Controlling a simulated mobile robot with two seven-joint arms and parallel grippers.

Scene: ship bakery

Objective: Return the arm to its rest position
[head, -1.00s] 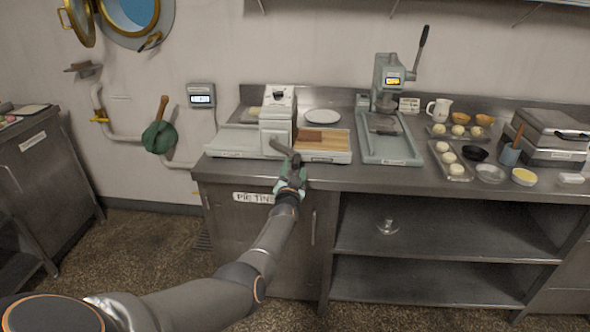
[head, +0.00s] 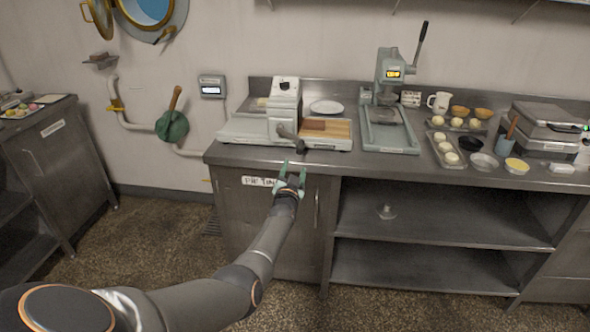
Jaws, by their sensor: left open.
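My left arm comes in from the lower left and reaches forward to the cabinet front. My left gripper (head: 291,172) is open and empty, its greenish fingertips pointing toward the counter edge. It is in front of the cabinet door with the partly hidden label (head: 258,181), just below the dark handle (head: 291,139) of the white slicer-like machine (head: 284,100). The fingers look apart from the handle. My right gripper is not in view.
A wooden board (head: 328,128) lies beside the machine. A lever press (head: 390,75), dough trays (head: 446,149), bowls and a waffle-iron-like appliance (head: 546,130) stand to the right on the steel counter (head: 400,168). Open shelves (head: 440,215) are below. Floor at left is free.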

